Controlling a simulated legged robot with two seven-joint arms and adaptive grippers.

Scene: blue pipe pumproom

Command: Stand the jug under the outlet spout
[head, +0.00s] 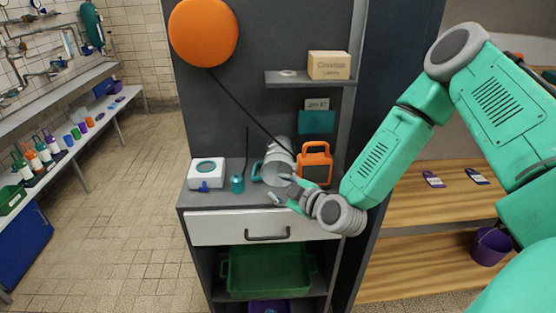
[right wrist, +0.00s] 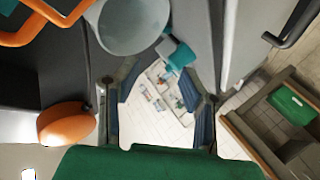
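The grey jug (head: 280,153) with a teal handle (head: 257,172) is on the cabinet's grey counter. It appears to lie on its side, with its round end toward me. My right gripper (head: 282,190) is just in front of the jug, above the counter's front edge. In the right wrist view, the gripper (right wrist: 163,100) is open, with nothing between its fingers. The jug (right wrist: 130,28) shows beyond them at upper left, apart from them. I cannot clearly make out the outlet spout. My left gripper is not in view.
An orange lantern-like object (head: 315,164) stands close right of the jug. A shelf (head: 285,79) juts out above. An orange ball-like shape (head: 203,32) hangs high. The tiled floor at left is clear.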

